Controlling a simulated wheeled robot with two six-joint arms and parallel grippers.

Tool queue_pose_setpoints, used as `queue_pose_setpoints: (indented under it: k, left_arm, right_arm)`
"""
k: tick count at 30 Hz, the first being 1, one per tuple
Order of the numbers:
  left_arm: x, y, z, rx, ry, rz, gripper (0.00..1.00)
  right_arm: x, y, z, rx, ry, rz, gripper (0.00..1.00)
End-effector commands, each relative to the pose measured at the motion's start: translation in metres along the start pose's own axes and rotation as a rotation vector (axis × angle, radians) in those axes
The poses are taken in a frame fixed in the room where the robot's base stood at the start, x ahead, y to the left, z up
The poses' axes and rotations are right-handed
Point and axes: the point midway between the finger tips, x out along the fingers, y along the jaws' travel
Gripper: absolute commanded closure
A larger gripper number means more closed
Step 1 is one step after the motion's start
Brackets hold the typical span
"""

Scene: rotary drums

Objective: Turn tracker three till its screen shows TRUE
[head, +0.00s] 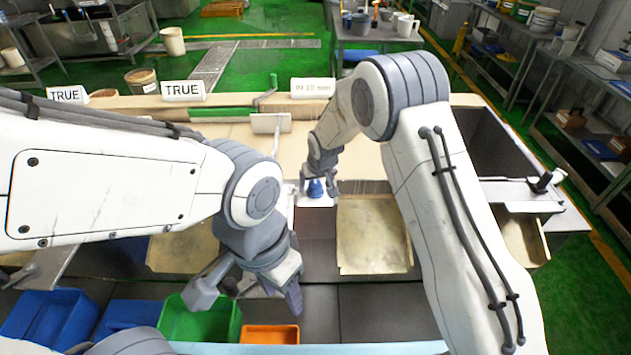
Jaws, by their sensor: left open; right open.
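Three white screens stand in a row at the back of the bench. The left screen (67,94) and the middle screen (183,91) read TRUE. The third screen (313,88) shows small grey text, perhaps "IN 10 min". A blue knob (315,188) sits on a white plate below the third screen. My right gripper (318,184) is open at the knob, with a finger on either side; I cannot tell whether they touch it. My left gripper (248,294) is open and empty, low over the bench front near the green bin. My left arm hides the other drums' controls.
A green bin (178,322), an orange bin (268,335) and blue bins (48,318) line the front. A tan metal tray (374,235) lies right of the knob. A black-handled lever (543,182) stands at the far right. My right arm crosses the right side.

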Motion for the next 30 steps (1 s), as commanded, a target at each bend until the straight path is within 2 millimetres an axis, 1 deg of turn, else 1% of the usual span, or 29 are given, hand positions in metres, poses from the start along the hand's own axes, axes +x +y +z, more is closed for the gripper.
queue_pose_setpoints:
  k: [8,9,11,12,14,15,23,30]
  left_arm:
    - [-0.0004,0.0000,-0.0001,0.000,0.000,0.000,0.50]
    - [-0.0004,0.0000,-0.0001,0.000,0.000,0.000,0.50]
    - [-0.0004,0.0000,-0.0001,0.000,0.000,0.000,0.50]
    - [-0.0004,0.0000,-0.0001,0.000,0.000,0.000,0.50]
    - [-0.0004,0.0000,-0.0001,0.000,0.000,0.000,0.50]
    - [-0.0005,0.0000,0.0000,0.000,0.000,0.000,0.50]
    - [0.0008,0.0000,0.0000,0.000,0.000,0.000,0.50]
    - [0.0083,-0.0006,0.0004,-0.001,0.000,0.000,0.50]
  right_arm:
    - [0.0020,0.0001,-0.0001,0.000,0.001,0.000,0.17]
    - [0.0020,0.0001,-0.0001,0.000,0.001,0.000,0.25]
    - [0.0019,0.0001,-0.0001,0.000,0.001,0.000,0.48]
    - [0.0019,0.0001,0.0000,0.000,0.001,0.000,0.63]
    - [0.0018,0.0001,0.0000,0.000,0.001,0.000,0.86]
    - [0.0018,0.0001,0.0000,0.000,0.001,0.000,1.00]
    - [0.0020,0.0002,0.0001,-0.015,0.001,-0.007,1.00]
    - [0.0034,0.0001,0.0006,-0.094,0.001,-0.042,1.00]
